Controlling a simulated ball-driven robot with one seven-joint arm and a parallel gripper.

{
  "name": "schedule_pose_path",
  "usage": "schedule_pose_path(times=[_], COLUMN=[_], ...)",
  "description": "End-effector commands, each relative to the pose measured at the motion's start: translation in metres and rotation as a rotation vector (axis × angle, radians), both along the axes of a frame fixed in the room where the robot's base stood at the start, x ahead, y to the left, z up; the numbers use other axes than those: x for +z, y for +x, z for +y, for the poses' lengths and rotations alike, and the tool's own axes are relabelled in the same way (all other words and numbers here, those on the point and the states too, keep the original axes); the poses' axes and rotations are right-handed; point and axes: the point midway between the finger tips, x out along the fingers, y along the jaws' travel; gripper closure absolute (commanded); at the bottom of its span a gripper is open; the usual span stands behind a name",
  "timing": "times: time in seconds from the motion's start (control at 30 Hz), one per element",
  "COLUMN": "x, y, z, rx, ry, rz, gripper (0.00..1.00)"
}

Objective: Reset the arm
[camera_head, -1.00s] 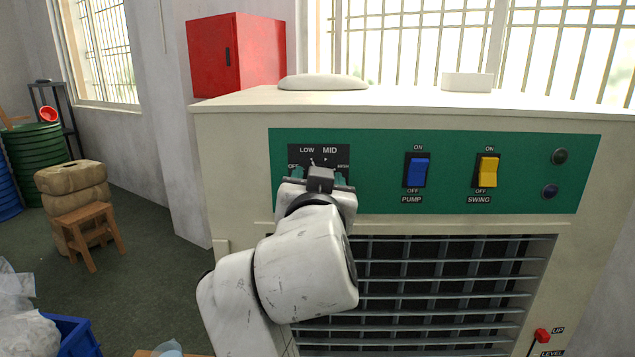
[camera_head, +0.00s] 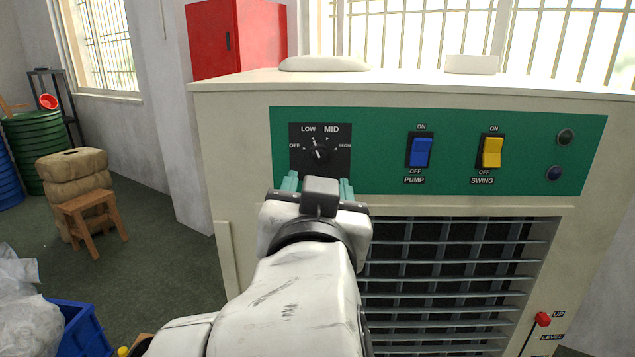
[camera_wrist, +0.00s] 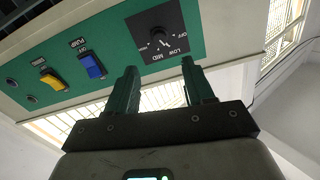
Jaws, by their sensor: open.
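My gripper (camera_head: 318,184) is open and empty in the head view, just below and in front of the rotary dial (camera_head: 321,151). In the wrist view its two green fingers (camera_wrist: 160,88) stand wide apart, with the dial (camera_wrist: 162,40) beyond them and clear of them. The dial is a round black knob on a black plate marked OFF, LOW, MID and HIGH. Its pointer appears to lean toward LOW. The plate sits on the green panel (camera_head: 375,125) of the cream machine (camera_head: 240,110).
A blue PUMP switch (camera_head: 420,151) and a yellow SWING switch (camera_head: 491,152) sit right of the dial. A dark louvred grille (camera_head: 460,270) lies below. A red lever (camera_head: 542,319) is at lower right. A wooden stool (camera_head: 92,215) and a blue crate (camera_head: 80,325) stand at left.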

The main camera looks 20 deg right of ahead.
Motion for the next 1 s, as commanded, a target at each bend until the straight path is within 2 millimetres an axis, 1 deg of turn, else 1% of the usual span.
schedule_pose_path(times=[0.1,0.53,0.57,0.67,0.77,0.8,0.87,0.9,0.97,1.0], x=[0.0,0.0,-0.004,-0.032,-0.084,-0.109,-0.148,-0.174,-0.212,-0.236], y=[-0.002,-0.002,-0.001,0.004,0.008,0.007,0.003,-0.003,-0.014,-0.024], z=[0.001,0.001,-0.001,-0.011,-0.03,-0.04,-0.054,-0.064,-0.078,-0.087], rx=[0.0,0.0,-0.001,0.007,0.026,0.035,0.052,0.066,0.087,0.1], ry=[0.0,0.0,-0.003,-0.026,-0.057,-0.07,-0.083,-0.088,-0.091,-0.089], rz=[0.001,0.0,0.01,0.088,0.23,0.301,0.412,0.486,0.593,0.664], gripper=[0.47,0.47,0.47,0.47,0.47,0.47,0.47,0.47,0.47,0.47])
